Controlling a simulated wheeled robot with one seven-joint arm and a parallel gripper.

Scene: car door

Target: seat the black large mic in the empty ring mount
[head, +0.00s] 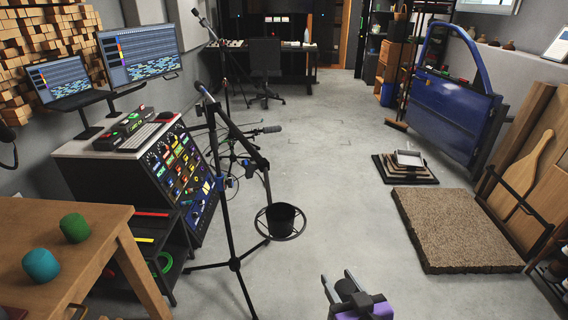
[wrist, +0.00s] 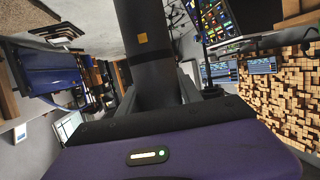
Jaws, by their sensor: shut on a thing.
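My gripper (head: 339,283) is at the bottom of the head view, over the floor. It is shut on the black large mic (wrist: 148,45), a thick dark cylinder with a small orange mark, which fills the top middle of the wrist view. In the head view only a small dark part of the mic (head: 347,287) shows between the fingers. The ring mount (head: 259,226) is a thin dark ring around a black cup-like holder, beside a black tripod stand (head: 235,264). It is up and left of my gripper, clearly apart from the mic. The cup's inside looks dark.
Boom stands with smaller mics (head: 272,129) rise left of the ring mount. A wooden table (head: 110,222) with a green and a teal object is at the left. A brown mat (head: 455,228) and a blue car door (head: 450,110) are at the right. The middle floor is clear.

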